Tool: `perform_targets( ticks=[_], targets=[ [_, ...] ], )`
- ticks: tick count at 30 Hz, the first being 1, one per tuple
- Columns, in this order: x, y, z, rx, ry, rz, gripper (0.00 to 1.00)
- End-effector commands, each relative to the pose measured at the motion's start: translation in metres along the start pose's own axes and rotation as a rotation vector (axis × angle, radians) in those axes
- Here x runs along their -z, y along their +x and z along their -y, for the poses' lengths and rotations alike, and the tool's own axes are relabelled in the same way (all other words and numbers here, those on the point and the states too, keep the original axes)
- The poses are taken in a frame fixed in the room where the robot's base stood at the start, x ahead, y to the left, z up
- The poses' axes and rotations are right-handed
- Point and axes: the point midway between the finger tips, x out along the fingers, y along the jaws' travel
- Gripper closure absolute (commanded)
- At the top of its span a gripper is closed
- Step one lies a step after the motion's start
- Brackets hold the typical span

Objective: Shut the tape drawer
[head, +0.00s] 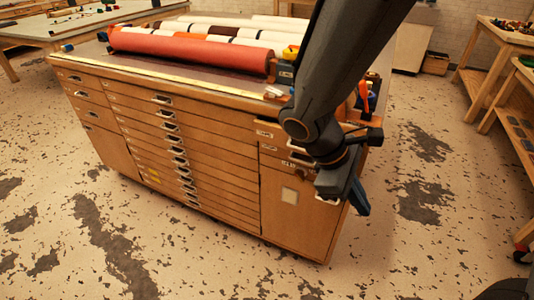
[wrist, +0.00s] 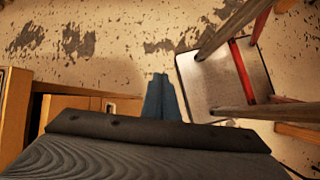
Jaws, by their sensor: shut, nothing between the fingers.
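The wooden cabinet (head: 190,150) stands in the middle of the head view. Its right column has small labelled drawers (head: 270,134) at the top, partly hidden behind my arm. The labels are too small to read surely, so I cannot tell which one is the tape drawer or how far out it stands. My gripper (head: 357,197) is shut and empty, at the cabinet's front right corner, pointing down. In the wrist view my blue fingertips (wrist: 158,98) are together over the floor, with wooden cabinet parts (wrist: 75,104) to their left.
Rolls, including a red one (head: 190,50), lie on the cabinet top. A cupboard door (head: 288,205) is below the small drawers. Workbenches stand at the far left (head: 75,25) and right (head: 500,45). A red-railed frame (wrist: 240,70) shows at right in the wrist view. Floor in front is clear.

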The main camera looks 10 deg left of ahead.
Motion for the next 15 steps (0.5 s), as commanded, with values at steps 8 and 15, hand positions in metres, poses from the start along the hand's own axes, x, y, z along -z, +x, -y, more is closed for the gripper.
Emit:
perform_targets(
  ticks=[8,15],
  targets=[
    [0.109,-0.008,-0.043,-0.526,-0.581,0.327,1.0],
    [0.224,-0.074,-0.035,-1.031,-0.859,0.543,1.0]
  ],
)
